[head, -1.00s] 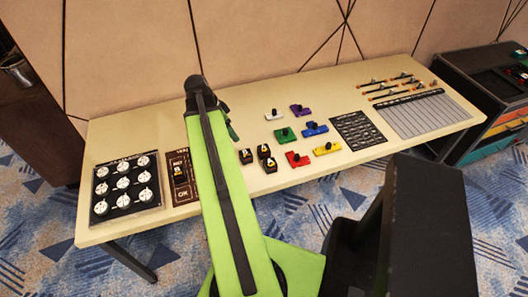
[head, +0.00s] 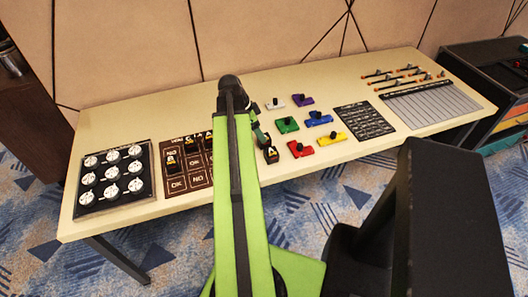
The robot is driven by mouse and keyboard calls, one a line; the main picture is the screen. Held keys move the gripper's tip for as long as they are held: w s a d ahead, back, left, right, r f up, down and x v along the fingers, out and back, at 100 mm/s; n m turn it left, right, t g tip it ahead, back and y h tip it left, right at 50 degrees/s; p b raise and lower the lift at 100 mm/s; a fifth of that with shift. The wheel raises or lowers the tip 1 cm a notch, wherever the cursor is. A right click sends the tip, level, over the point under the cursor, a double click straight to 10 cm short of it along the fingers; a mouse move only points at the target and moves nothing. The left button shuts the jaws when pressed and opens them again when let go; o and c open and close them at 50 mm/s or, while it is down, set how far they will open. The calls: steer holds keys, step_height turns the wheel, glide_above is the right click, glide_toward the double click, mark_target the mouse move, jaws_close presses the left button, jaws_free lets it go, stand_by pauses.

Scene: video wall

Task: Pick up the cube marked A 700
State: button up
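A small black cube with a yellow label (head: 270,155) stands on the long cream table, just right of my arm. Its mark looks like an A, but any number is too small to read. Another black cube with a yellow label (head: 171,163) sits on the brown marked board, left of my arm. My gripper (head: 262,136) is at the far end of my green arm, mostly hidden behind it, close above and behind the nearer cube. Its fingers are too small and covered to judge. Other black cubes may be hidden behind my arm.
The cream table (head: 118,122) holds a dial panel (head: 113,178), the brown board (head: 176,184), several coloured blocks with black knobs such as the red one (head: 301,149), a black grid card (head: 364,120) and a slider panel (head: 430,107). A dark cabinet (head: 470,65) stands at right.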

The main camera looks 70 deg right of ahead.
mark_target(268, 144)
steer(key=shift+s+d+f, duration=0.1)
steer(key=shift+s+f, duration=0.05)
steer(key=shift+f, duration=0.2)
steer(key=b+x, duration=0.5)
steer(key=shift+s+f, duration=0.2)
steer(key=shift+r, duration=0.2)
steer(key=c, duration=1.5)
steer(key=shift+r+p, duration=0.1)
steer(key=shift+p, duration=0.25)
